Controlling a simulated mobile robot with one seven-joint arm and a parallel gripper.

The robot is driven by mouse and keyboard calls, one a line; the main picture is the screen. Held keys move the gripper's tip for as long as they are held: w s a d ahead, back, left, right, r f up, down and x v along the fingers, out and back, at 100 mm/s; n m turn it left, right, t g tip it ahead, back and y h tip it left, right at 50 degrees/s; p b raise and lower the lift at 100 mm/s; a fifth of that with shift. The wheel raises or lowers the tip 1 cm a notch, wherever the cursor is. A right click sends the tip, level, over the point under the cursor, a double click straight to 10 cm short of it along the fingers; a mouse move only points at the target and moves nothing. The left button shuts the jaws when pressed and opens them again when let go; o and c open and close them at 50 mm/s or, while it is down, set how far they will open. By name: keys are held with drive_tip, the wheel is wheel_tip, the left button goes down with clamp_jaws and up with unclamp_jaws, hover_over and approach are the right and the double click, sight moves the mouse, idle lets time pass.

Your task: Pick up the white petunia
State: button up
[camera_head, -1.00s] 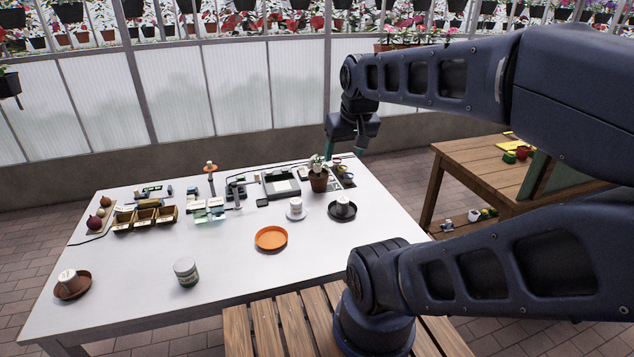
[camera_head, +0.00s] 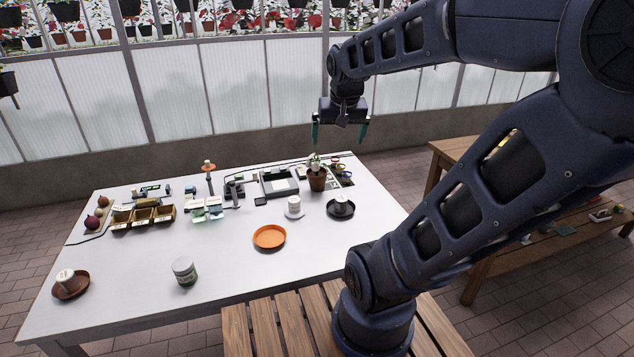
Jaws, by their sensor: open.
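A white-flowered plant in a brown pot, likely the petunia (camera_head: 317,178), stands upright at the back right of the white table (camera_head: 220,265). The flowers are small and partly hard to make out. My gripper (camera_head: 339,141) points down above and slightly right of the plant in the picture. Its two teal fingers are spread apart with nothing between them. It is apart from the plant.
Near the pot are a black saucer with a dark pot (camera_head: 341,208), a white cup (camera_head: 294,207) on a saucer and an orange dish (camera_head: 269,237). A scale (camera_head: 279,183) lies left of the pot. A jar (camera_head: 184,270) stands near the front. A wooden bench (camera_head: 445,152) is at right.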

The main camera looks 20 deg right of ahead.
drive_tip(key=w+d+f+m, duration=0.2)
drive_tip(key=w+f+m, duration=0.1)
drive_tip(key=w, duration=0.8)
drive_tip(key=m+g+h, duration=0.2)
drive_tip(key=m+h, duration=0.2)
drive_tip(key=m, duration=0.4)
hover_over(319, 174)
drive_tip(key=s+a, duration=0.2)
drive_tip(key=a, duration=0.2)
wheel_tip(319, 174, down, 23)
drive_tip(key=x, duration=1.1)
drive_tip(key=shift+a, duration=0.2)
drive_tip(key=shift+s, duration=0.1)
drive_tip(key=shift+c, duration=0.2)
drive_tip(key=c, duration=1)
